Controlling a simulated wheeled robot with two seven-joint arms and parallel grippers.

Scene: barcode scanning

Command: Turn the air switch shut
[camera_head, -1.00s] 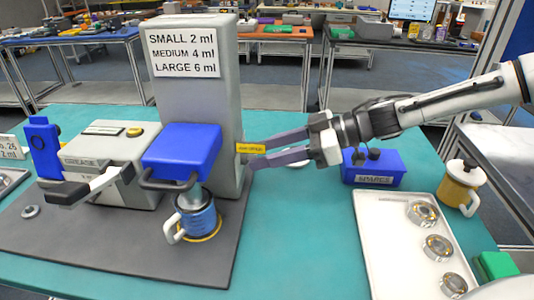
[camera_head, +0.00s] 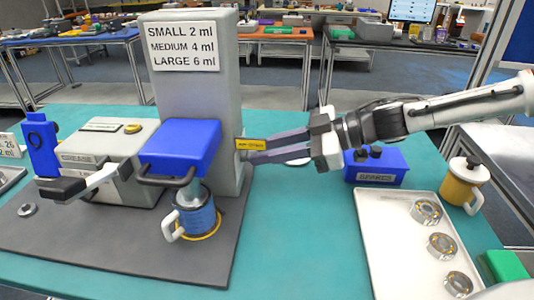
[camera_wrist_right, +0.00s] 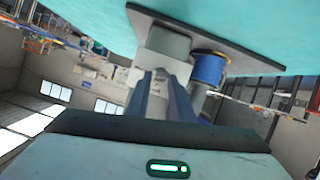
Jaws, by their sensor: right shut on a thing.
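The air switch (camera_head: 251,144) is a small yellow labelled piece on the right side of the tall grey dispenser (camera_head: 195,105). My right gripper (camera_head: 253,151) reaches in from the right, its fingers closed together on the switch. In the right wrist view the two fingers (camera_wrist_right: 161,88) lie close together against the grey machine, and the switch itself is hidden. The dispenser carries a sign with small, medium and large amounts. My left gripper is not in view.
A blue mug (camera_head: 196,214) stands under the blue dispenser head (camera_head: 180,147). A grease box (camera_head: 106,155) is at left. A blue box (camera_head: 376,167), a yellow mug (camera_head: 464,186) and a white tray (camera_head: 385,245) with bearings are at right.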

